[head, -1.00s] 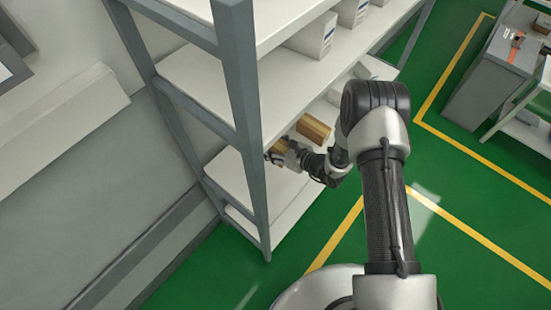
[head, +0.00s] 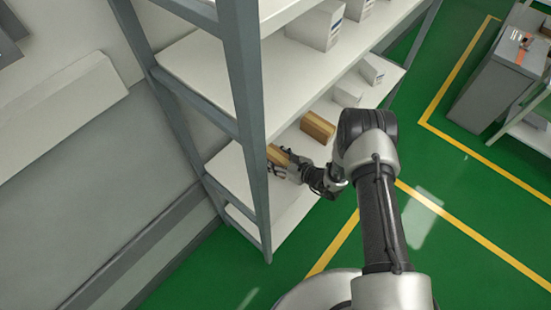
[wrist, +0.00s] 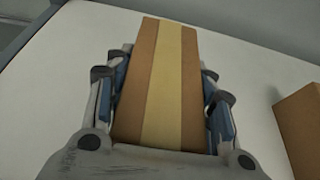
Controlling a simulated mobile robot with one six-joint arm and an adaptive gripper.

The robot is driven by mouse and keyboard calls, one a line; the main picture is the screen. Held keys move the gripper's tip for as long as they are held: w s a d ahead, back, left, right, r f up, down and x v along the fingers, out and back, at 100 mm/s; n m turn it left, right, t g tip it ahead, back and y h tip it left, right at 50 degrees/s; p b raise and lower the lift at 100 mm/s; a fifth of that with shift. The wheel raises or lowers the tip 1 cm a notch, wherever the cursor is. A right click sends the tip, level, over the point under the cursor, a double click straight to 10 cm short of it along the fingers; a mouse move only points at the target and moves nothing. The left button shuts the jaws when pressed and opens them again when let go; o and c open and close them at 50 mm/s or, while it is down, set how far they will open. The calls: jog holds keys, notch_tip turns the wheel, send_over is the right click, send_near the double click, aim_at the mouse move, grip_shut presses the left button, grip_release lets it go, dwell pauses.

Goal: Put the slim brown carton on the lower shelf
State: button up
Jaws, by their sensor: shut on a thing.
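The slim brown carton (wrist: 160,75), with a pale tape stripe along it, lies between the two fingers of my gripper (wrist: 162,95) in the wrist view. The fingers press on its sides. In the head view the carton (head: 277,156) is partly hidden behind the shelf post, with my gripper (head: 287,167) on its right end. Both are over the lower shelf (head: 231,170) of the rack. I cannot tell whether the carton touches the shelf surface.
Another brown carton (head: 318,127) stands on the same shelf; it also shows at the right of the wrist view (wrist: 302,125). White boxes (head: 372,69) stand farther along. The grey rack post (head: 248,130) is close to my gripper. A grey cart (head: 500,70) stands at the right.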

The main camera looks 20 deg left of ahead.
jog(key=shift+f, duration=0.25)
jog(key=o, duration=1.2)
jog(key=shift+r, duration=0.1)
jog(key=shift+r, duration=0.1)
jog(key=shift+d+r, duration=0.1)
jog(key=shift+r, duration=0.1)
jog(key=p+v, duration=0.3)
jog(key=v, duration=0.8)
jog(key=shift+d+r, duration=0.15)
jog(key=shift+d, duration=0.1)
jog(key=shift+s+d, duration=0.1)
jog(key=shift+s, duration=0.05)
